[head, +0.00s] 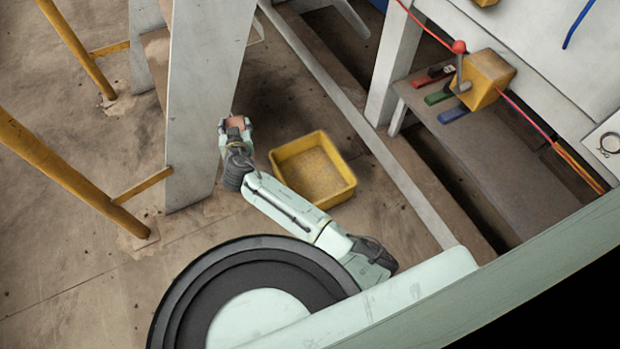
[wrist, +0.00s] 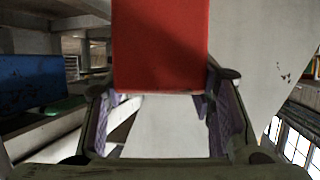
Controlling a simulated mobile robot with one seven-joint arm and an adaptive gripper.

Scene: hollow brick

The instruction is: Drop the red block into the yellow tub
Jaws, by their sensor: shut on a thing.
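The red block (wrist: 160,45) fills the upper middle of the wrist view, between the two fingers of my gripper (wrist: 160,105). In the head view, the block (head: 236,122) shows as a small reddish piece at the tip of my gripper (head: 235,127). My gripper is shut on it. The yellow tub (head: 337,196) is an open square container on the floor, to the right of my gripper in the head view. Its inside looks empty. The block is apart from the tub, to the left of its rim. The tub cannot be made out in the wrist view.
A pale upright panel (head: 205,90) stands close to my gripper. Yellow posts (head: 70,185) stand at the left. A pale beam (head: 345,110) runs behind the tub. A bench (head: 480,150) with a yellow box (head: 485,80) and coloured handles is at the right.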

